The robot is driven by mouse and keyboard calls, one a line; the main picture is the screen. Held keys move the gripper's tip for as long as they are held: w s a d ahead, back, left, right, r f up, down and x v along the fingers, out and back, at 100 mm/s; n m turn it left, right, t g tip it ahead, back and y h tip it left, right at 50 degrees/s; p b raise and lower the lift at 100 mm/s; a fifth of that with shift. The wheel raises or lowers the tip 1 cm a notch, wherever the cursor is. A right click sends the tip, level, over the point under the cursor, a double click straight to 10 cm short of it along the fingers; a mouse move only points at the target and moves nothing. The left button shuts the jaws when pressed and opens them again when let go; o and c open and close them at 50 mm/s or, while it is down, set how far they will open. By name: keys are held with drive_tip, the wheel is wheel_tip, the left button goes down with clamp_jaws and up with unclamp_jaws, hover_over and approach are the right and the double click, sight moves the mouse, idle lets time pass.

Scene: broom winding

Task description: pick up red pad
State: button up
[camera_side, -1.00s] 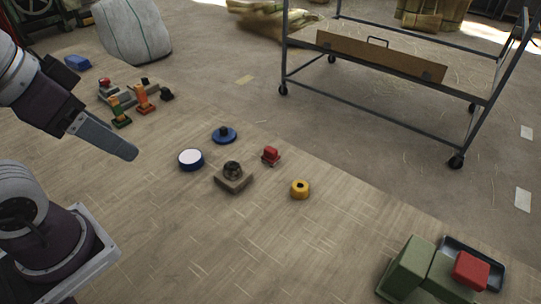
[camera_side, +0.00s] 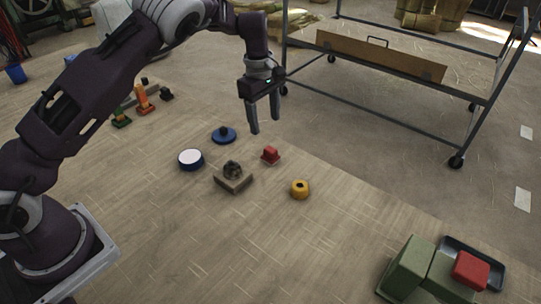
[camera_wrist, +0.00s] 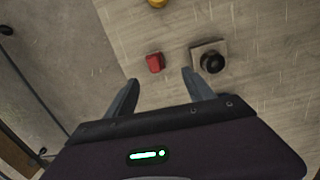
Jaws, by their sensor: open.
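A small red pad (camera_side: 270,155) sits on the wooden table top, near its far edge. In the wrist view the red pad (camera_wrist: 154,62) lies just beyond the fingertips, between their lines. My gripper (camera_side: 264,126) points down above and slightly behind the red pad in the side view. Its two fingers are apart with nothing between them, and they do not touch the pad. The gripper's fingers also show in the wrist view (camera_wrist: 160,77).
Beside the pad are a square base with a dark knob (camera_side: 233,177), a yellow ring (camera_side: 300,189), a blue disc with a knob (camera_side: 224,135) and a white-topped blue disc (camera_side: 190,159). A larger red block (camera_side: 471,270) rests by green blocks (camera_side: 409,266). A metal cart (camera_side: 380,127) stands behind.

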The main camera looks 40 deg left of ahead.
sight(271, 149)
drive_tip(key=shift+n+y, duration=0.3)
drive_tip(key=shift+n, duration=0.1)
drive_tip(key=f, duration=0.4)
drive_tip(key=w+f, duration=0.1)
drive_tip(key=f, duration=0.3)
drive_tip(key=w+f, duration=0.1)
drive_tip(key=f, duration=0.4)
drive_tip(key=shift+d, duration=0.15)
clamp_jaws()
drive_tip(key=shift+w+r, duration=0.1)
